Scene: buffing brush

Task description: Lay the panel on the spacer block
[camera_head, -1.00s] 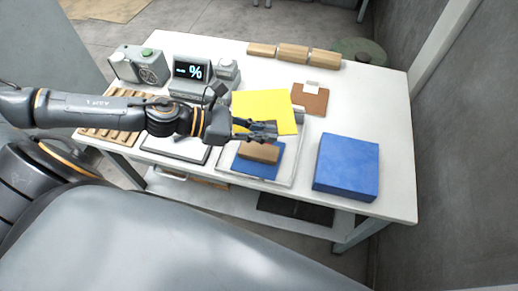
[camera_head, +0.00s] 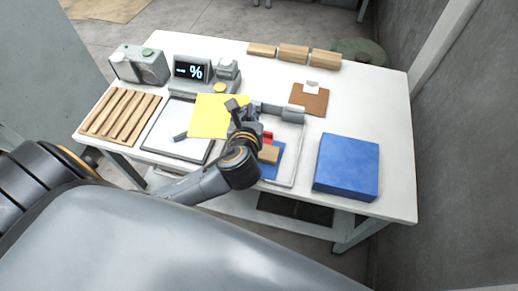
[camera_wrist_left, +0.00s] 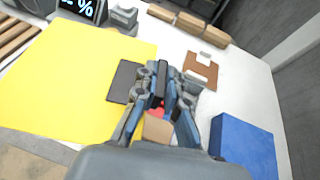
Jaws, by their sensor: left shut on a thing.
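The yellow panel (camera_head: 208,116) is a thin flat sheet on the left of my left gripper (camera_head: 238,106). In the left wrist view the panel (camera_wrist_left: 65,75) is large, and a dark rectangle (camera_wrist_left: 124,82) shows by its right edge. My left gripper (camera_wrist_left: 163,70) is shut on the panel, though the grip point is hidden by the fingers. The panel overlaps the white tray and a dark-topped plate. A thick blue block (camera_head: 346,166) lies to the right; whether it is the spacer block I cannot tell. My right gripper is not in view.
A white tray (camera_head: 291,182) holds a wooden block (camera_head: 268,155) on a blue piece, with something red behind. A slatted wooden rack (camera_head: 120,115), a display (camera_head: 193,70) and a brown board (camera_head: 309,100) stand around.

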